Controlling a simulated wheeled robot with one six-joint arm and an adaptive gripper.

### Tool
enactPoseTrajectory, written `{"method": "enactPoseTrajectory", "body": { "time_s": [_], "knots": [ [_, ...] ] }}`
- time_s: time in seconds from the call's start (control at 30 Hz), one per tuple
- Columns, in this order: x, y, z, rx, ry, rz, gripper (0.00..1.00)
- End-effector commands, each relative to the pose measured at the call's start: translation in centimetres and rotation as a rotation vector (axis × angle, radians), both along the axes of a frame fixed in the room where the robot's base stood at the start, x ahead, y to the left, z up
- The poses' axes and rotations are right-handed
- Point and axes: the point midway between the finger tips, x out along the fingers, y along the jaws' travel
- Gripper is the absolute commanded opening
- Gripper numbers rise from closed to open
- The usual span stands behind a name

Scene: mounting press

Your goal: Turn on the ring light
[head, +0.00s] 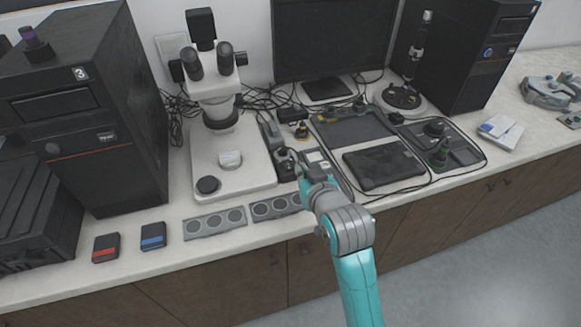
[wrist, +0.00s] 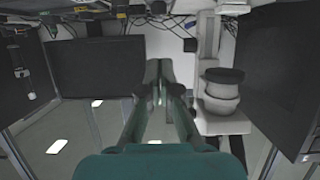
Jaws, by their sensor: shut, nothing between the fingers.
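The microscope (head: 222,165) stands on a pale base in the middle of the bench. A dark ring (head: 220,119) sits around its lower lens, and a dark ring-shaped part (wrist: 222,75) shows at the right in the wrist view. I cannot tell whether any light is lit. A small dark box with a knob (head: 285,162) stands just right of the microscope base, partly hidden. My gripper (wrist: 160,72) is shut and empty, fingers together. In the head view my gripper (head: 303,165) is beside that box, partly hidden by my wrist. I cannot tell whether they touch.
Behind are tangled cables (head: 262,97) and a monitor (head: 335,40). Right are dark trays (head: 352,130) and a tablet (head: 385,165). A computer tower (head: 75,110) is at left. Speaker-like grey strips (head: 213,222), a red-marked box (head: 106,248) and a blue-marked box (head: 153,236) lie in front.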

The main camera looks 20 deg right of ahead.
Motion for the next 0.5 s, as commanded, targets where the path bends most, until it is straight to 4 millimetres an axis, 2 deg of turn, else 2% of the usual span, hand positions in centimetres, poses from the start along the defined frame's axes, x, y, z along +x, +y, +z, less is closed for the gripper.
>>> {"method": "enactPoseTrajectory", "body": {
  "time_s": [0.17,0.5],
  "knots": [
    [0.9,0.0,-0.3,0.000,0.000,0.000,0.00],
    [6.4,0.0,-2.4,0.000,0.000,0.000,0.00]
  ]
}}
